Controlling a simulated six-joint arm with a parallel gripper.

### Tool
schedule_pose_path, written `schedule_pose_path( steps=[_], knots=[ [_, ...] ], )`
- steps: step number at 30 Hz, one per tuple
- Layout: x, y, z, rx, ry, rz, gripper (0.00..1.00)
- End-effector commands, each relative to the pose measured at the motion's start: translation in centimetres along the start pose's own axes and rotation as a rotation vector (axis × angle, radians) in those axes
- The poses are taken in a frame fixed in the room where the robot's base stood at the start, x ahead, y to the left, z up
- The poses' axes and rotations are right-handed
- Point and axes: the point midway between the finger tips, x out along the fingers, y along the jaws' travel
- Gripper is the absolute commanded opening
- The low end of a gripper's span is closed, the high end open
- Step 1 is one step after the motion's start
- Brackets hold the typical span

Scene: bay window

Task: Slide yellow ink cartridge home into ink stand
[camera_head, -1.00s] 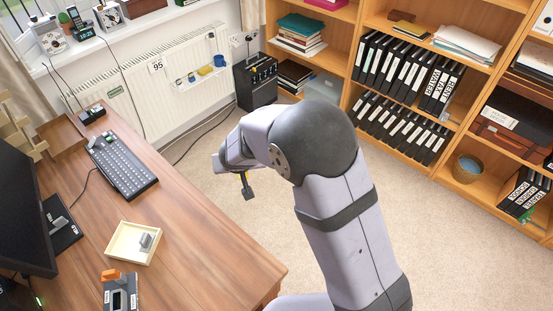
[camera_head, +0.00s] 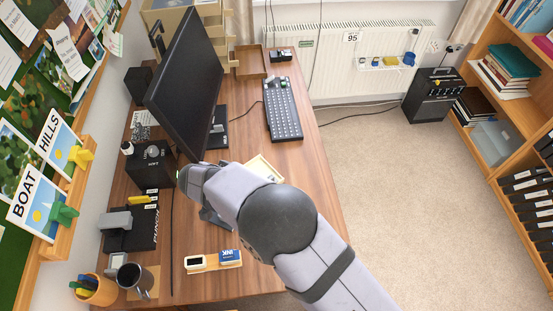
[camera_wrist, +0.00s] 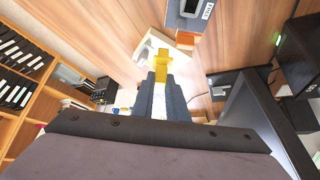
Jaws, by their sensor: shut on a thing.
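My gripper (camera_wrist: 161,84) is shut on the yellow ink cartridge (camera_wrist: 161,58), which sticks out past the fingertips in the wrist view. Beyond it lies a cream tray (camera_wrist: 187,39), apart as far as I can tell. A grey stand with a dark opening and a white label (camera_wrist: 190,8), likely the ink stand, is cut off at the top edge of the wrist view. I cannot tell the cartridge's height above the desk.
The monitor (camera_head: 188,85) stands close to my wrist; it also fills the lower right of the wrist view. A wooden holder with a blue INK block (camera_head: 230,256), a hole punch (camera_head: 116,220), a mug (camera_head: 133,278) and a keyboard (camera_head: 284,108) are on the desk.

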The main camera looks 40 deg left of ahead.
Motion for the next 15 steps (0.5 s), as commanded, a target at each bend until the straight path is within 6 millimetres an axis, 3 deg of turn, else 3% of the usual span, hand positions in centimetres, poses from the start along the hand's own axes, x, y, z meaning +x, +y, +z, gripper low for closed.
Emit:
schedule_pose_path(
  steps=[1, 7, 15],
  knots=[
    [-1.1, -1.0, 1.2, -0.009, 0.000, -0.005, 0.00],
    [-3.2, -3.1, 4.4, -0.017, 0.002, -0.013, 0.00],
    [-3.9, -3.8, 5.7, -0.018, 0.003, -0.015, 0.00]
  ],
)
